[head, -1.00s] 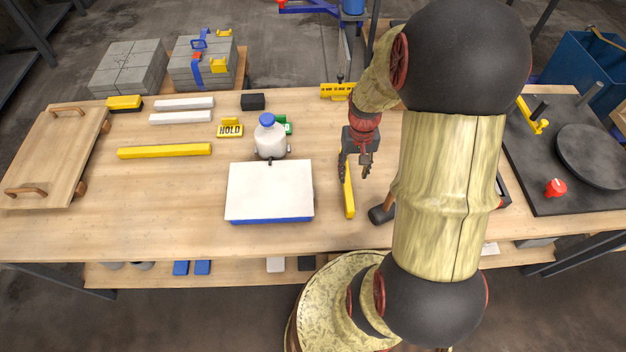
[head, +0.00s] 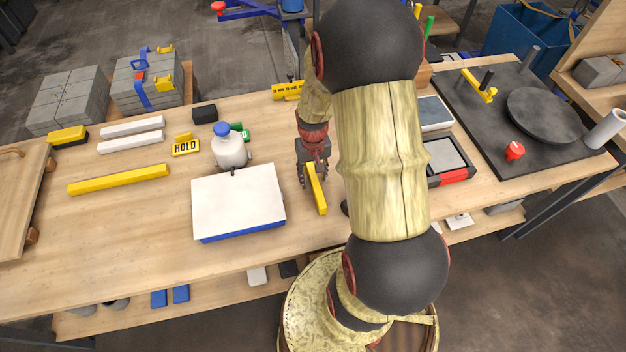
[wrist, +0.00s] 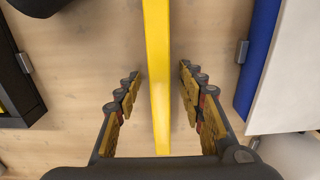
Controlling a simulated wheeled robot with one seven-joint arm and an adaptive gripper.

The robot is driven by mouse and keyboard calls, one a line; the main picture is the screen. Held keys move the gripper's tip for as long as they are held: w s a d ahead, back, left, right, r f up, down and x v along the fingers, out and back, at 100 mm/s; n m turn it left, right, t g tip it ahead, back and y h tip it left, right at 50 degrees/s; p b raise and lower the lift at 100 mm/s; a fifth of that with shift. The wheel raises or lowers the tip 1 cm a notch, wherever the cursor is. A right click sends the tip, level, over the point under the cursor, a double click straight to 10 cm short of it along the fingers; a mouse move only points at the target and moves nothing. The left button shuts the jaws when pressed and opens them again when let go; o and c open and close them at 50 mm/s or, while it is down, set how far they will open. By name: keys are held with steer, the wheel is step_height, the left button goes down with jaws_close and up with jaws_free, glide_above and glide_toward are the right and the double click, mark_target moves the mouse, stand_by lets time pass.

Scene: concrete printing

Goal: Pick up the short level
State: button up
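The short level is a slim yellow bar (head: 317,196) lying on the wooden workbench, right of the white-topped blue box. In the wrist view the level (wrist: 158,60) runs lengthwise through the middle of the picture. My gripper (head: 314,181) is over its far part, pointing down. In the wrist view my gripper (wrist: 160,78) is open, with one finger on each side of the level and a visible gap on both sides. The finger height above the bench is hard to judge. A longer yellow bar (head: 118,180) lies farther left.
The white-topped blue box (head: 238,200) stands close on the left. A white bottle with a blue cap (head: 229,146) and a HOLD sign (head: 186,146) stand behind it. A red-and-black tray (head: 447,160) is to the right, partly behind my arm.

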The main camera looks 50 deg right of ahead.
steer(key=shift+c, duration=0.2)
jaws_close()
stand_by(0.3)
steer(key=shift+r, duration=0.1)
